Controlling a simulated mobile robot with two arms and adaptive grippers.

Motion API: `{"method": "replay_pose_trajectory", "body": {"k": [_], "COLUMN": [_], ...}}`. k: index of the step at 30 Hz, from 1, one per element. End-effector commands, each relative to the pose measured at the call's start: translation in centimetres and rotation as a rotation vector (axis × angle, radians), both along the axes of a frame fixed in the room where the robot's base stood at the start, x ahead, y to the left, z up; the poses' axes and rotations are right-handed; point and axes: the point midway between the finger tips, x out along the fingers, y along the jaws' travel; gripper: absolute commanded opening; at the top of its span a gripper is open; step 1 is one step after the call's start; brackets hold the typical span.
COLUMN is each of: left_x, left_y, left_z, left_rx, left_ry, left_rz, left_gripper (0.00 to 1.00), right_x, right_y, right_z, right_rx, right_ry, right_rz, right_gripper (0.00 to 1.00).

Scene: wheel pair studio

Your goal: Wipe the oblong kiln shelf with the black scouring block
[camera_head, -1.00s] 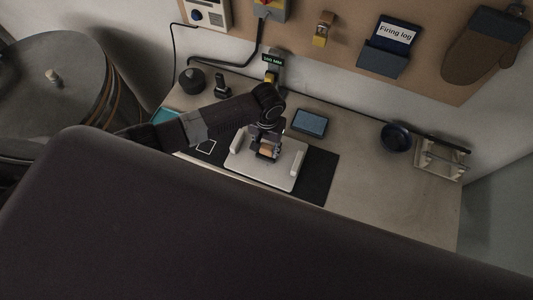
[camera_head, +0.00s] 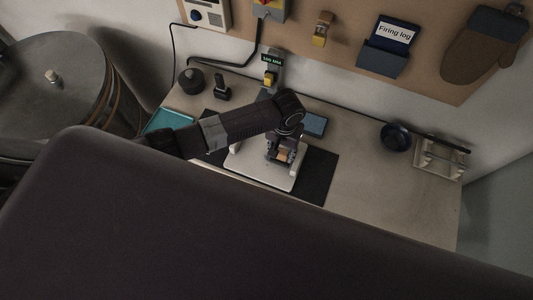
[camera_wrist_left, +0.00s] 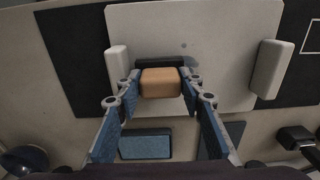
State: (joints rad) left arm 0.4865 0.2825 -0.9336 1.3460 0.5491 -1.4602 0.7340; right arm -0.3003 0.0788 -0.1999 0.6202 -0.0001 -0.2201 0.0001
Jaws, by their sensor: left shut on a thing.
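The oblong kiln shelf (camera_head: 262,173) is a pale flat plate with raised pale bars at its ends. It lies on a dark mat, and it fills the top of the left wrist view (camera_wrist_left: 220,30). My left gripper (camera_head: 283,152) is over the shelf's right part, shut on the tan grip of the black scouring block (camera_wrist_left: 160,62). The block's black part shows just beyond the tan grip, low over the shelf; I cannot tell if it touches. A small grey smudge (camera_wrist_left: 183,45) shows on the shelf beside the block. My right gripper is not in view.
The dark mat (camera_head: 320,175) extends right of the shelf. A blue block (camera_head: 315,124) lies behind it. A dark blue bowl (camera_head: 396,137) and a pale rack (camera_head: 440,160) stand at the right. Bare table lies right of the mat.

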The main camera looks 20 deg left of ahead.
Motion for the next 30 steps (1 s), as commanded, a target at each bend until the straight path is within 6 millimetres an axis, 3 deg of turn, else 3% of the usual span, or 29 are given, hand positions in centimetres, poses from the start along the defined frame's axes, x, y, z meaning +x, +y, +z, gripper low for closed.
{"method": "replay_pose_trajectory", "body": {"k": [8, 21, 30], "left_x": [0.0, 0.0, -0.1], "left_y": [0.2, 4.3, 4.9], "left_z": [0.0, -0.4, -0.5], "left_rx": [0.001, 0.005, 0.007], "left_ry": [0.0, 0.003, 0.005], "left_rz": [0.0, 0.002, 0.001], "left_gripper": [0.08, 0.08, 0.08], "right_x": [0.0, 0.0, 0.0], "right_y": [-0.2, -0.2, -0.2], "right_z": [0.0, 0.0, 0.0], "right_rx": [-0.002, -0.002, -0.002], "right_ry": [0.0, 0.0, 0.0], "right_rz": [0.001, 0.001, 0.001], "right_gripper": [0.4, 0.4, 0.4]}}
